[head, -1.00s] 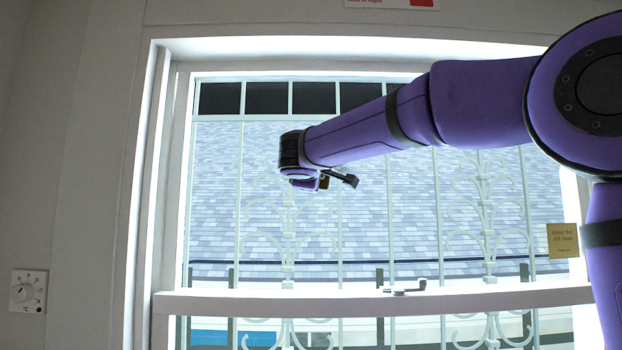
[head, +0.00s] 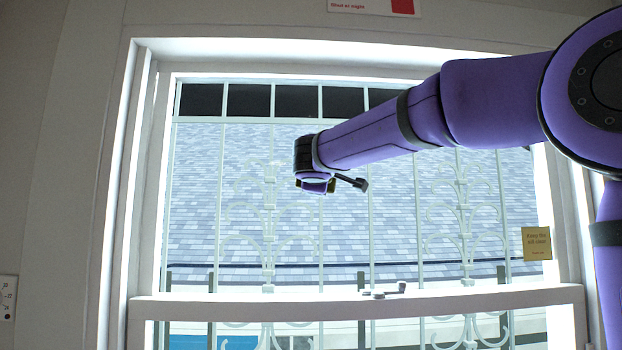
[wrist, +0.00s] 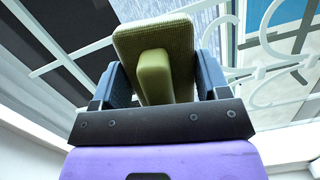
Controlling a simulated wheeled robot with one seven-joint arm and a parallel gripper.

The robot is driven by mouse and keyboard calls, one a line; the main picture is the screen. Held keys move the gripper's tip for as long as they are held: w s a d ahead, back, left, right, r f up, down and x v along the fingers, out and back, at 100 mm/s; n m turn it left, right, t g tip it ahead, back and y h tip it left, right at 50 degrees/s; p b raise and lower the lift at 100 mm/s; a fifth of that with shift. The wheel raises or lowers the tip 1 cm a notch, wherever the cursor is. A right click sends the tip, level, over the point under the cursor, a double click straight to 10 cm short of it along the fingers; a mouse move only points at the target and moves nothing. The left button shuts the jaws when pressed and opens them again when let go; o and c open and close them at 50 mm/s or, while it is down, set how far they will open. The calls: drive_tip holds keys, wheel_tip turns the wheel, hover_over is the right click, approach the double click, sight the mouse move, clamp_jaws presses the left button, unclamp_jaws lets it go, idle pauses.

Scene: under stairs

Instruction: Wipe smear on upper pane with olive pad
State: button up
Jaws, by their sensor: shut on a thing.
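My gripper (head: 316,184) is in front of the upper pane (head: 245,190), left of its middle in the head view. In the wrist view my gripper (wrist: 162,76) is shut on the olive pad (wrist: 182,38), with the pad's narrow grip block between the dark fingers. Only a small olive edge of the pad (head: 331,187) shows in the head view. I cannot tell whether the pad touches the glass. No smear stands out clearly in the head view, and my arm covers part of the pane.
The white middle rail (head: 240,308) with a grey latch (head: 385,291) crosses below the upper pane. White scrolled bars show through the glass. A yellow note (head: 537,243) is at the right, a sign (head: 372,7) above and a dial plate (head: 7,297) at far left.

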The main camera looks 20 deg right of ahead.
sight(295, 180)
drive_tip(key=shift+s+d, duration=0.25)
drive_tip(key=shift+d, duration=0.55)
drive_tip(key=shift+s+d, duration=0.25)
drive_tip(key=shift+d, duration=0.5)
drive_tip(key=shift+s+d, duration=0.25)
drive_tip(key=shift+d, duration=0.55)
drive_tip(key=shift+w+a, duration=0.1)
drive_tip(key=shift+a, duration=0.05)
drive_tip(key=shift+w+a, duration=0.55)
drive_tip(key=shift+a, duration=1.15)
drive_tip(key=shift+w+a, duration=0.55)
drive_tip(key=shift+a, duration=1.2)
drive_tip(key=shift+w+a, duration=0.55)
drive_tip(key=shift+a, duration=1.15)
drive_tip(key=shift+s, duration=0.1)
drive_tip(key=shift+d+v, duration=0.2)
drive_tip(key=shift+v, duration=1.25)
drive_tip(key=shift+d+v, duration=0.15)
drive_tip(key=shift+v, duration=1.25)
drive_tip(key=shift+s+f, duration=0.1)
drive_tip(key=shift+s, duration=0.2)
